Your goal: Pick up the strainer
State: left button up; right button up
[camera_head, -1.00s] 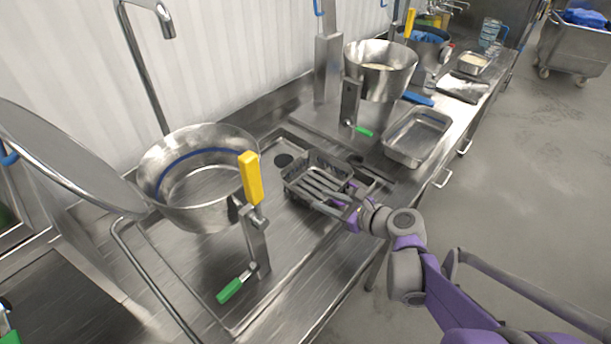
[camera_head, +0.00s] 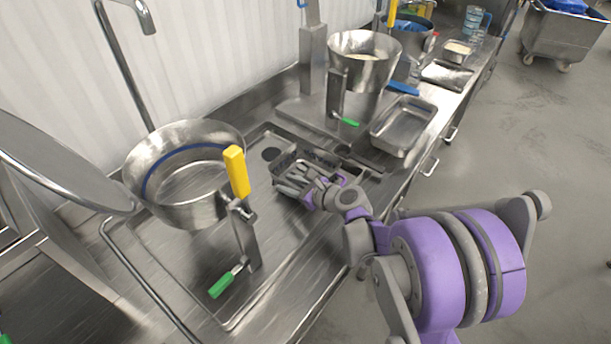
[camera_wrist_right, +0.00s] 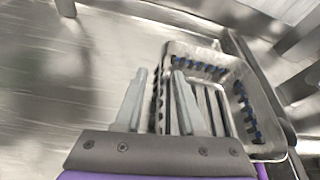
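The strainer (camera_head: 322,156) is a small rectangular metal basket with slotted sides, sitting on the drain surface of the steel counter right of the big kettle. In the right wrist view the strainer (camera_wrist_right: 258,128) lies right of centre, tilted in the picture. My right gripper (camera_head: 302,186) is over the strainer's near side. In the wrist view its two fingers (camera_wrist_right: 160,73) stand apart, one outside and one inside the strainer's left wall, with gaps visible. Contact cannot be made out. My left gripper is not in view.
A tilting kettle (camera_head: 185,211) with a yellow handle (camera_head: 236,171) stands to the left. A second pot (camera_head: 350,75) is behind, and an empty steel tray (camera_head: 377,143) is to the right. Green-gripped levers stick out low.

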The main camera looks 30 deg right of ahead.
grip_shut()
dwell(1.4)
